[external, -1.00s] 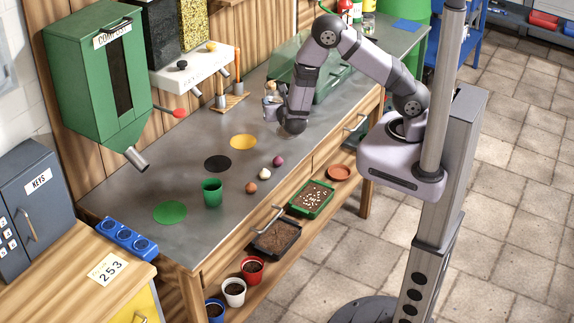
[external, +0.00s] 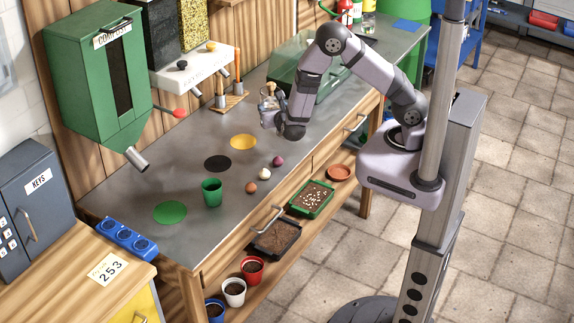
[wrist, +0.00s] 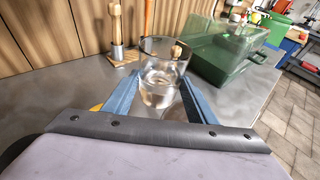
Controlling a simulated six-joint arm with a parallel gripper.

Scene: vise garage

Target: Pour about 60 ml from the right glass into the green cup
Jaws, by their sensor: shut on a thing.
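The green cup (external: 211,192) stands upright on the grey bench top, left of my gripper in the external view. My gripper (external: 268,117) is shut on a clear glass; its blue fingers lie on either side of it in the wrist view (wrist: 158,98). The glass (wrist: 162,75) looks upright and holds clear liquid. It is apart from the green cup. Whether its base touches the bench I cannot tell. In the external view the glass is small and partly covered by my gripper.
Green (external: 170,212), black (external: 217,163) and yellow (external: 243,142) discs lie flat on the bench. Brown (external: 251,188), white (external: 264,174) and purple (external: 278,160) bulbs lie near the front edge. A green transparent-lidded box (external: 312,75) stands behind my gripper. A dispenser spout (external: 137,158) overhangs the left.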

